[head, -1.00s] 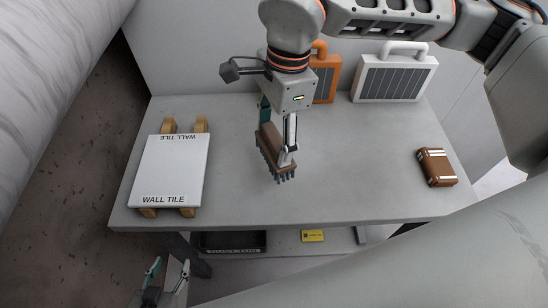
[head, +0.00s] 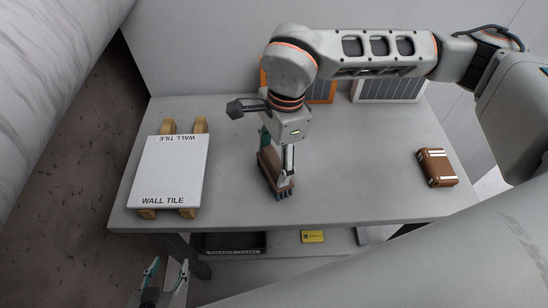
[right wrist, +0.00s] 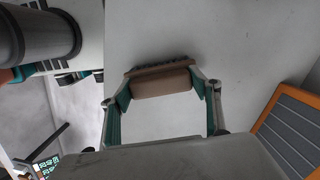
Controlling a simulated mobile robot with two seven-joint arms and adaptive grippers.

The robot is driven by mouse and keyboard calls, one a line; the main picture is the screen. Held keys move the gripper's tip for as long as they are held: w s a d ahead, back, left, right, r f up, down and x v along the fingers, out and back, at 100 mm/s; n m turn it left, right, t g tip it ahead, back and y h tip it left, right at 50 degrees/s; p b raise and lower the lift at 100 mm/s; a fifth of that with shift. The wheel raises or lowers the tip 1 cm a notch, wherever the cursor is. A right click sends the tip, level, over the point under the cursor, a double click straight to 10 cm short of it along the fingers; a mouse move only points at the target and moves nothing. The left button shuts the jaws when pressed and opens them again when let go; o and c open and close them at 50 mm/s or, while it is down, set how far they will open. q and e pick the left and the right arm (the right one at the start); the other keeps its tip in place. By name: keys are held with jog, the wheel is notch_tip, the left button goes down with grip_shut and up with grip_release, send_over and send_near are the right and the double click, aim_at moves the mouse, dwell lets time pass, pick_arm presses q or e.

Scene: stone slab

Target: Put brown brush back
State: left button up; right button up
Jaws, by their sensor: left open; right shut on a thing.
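The brown brush (head: 268,163) is a brown block with dark bristles on its lower side. My right gripper (head: 276,165) is shut on it over the middle of the grey slab (head: 340,180). The bristles face down, close to the slab top; I cannot tell whether they touch it. In the right wrist view the brush (right wrist: 162,82) lies between the two green-padded fingers. My left gripper (head: 165,275) is open and empty at the bottom left, in front of the slab's near edge.
A white wall tile (head: 168,170) on wooden blocks lies at the left. A brown case with white stripes (head: 437,167) lies at the right. An orange-framed panel (head: 322,90) and a white-framed panel (head: 390,90) stand at the back. A yellow item (head: 312,236) sits below.

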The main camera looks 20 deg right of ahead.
jog(key=o, duration=1)
jog(key=shift+f, duration=0.1)
jog(key=r, duration=0.4)
jog(key=d+r, duration=0.1)
jog(key=r, duration=0.7)
jog(key=shift+w+d+r, duration=0.1)
jog(key=shift+d, duration=0.15)
